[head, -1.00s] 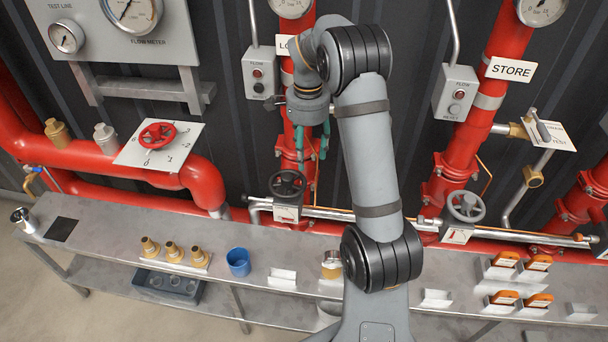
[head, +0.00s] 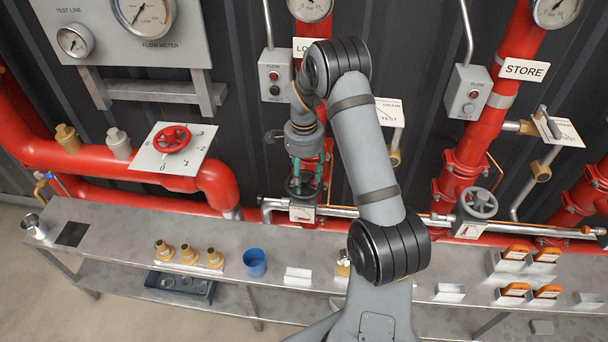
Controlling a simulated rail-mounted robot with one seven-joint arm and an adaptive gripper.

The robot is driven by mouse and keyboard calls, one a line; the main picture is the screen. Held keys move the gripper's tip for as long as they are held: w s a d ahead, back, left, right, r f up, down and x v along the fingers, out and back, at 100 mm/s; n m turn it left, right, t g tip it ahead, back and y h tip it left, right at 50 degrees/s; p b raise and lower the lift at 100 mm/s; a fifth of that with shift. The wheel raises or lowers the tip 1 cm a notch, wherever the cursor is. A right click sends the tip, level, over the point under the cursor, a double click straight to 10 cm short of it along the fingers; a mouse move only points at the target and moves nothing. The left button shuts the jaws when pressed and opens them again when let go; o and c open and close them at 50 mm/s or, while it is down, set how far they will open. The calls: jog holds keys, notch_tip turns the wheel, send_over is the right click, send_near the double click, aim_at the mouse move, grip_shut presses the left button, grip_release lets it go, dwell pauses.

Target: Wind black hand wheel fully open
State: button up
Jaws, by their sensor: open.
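The black hand wheel (head: 303,184) sits on a grey valve body with a small dial plate (head: 302,212), on the pipe behind the bench, left of my arm in the head view. My gripper (head: 307,172) points down at the wheel, with its teal fingers apart and their tips at or just above the rim. The fingers and wrist cover part of the wheel. I cannot tell whether the fingertips touch it.
A grey hand wheel (head: 479,203) stands further right on the same pipe. A red hand wheel (head: 171,139) is on a numbered plate at left. The bench (head: 120,228) below carries brass fittings (head: 189,255), a blue cup (head: 255,262) and orange-topped items (head: 516,253).

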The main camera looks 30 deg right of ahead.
jog(key=shift+c, duration=0.3)
jog(key=c, duration=1.1)
grip_shut()
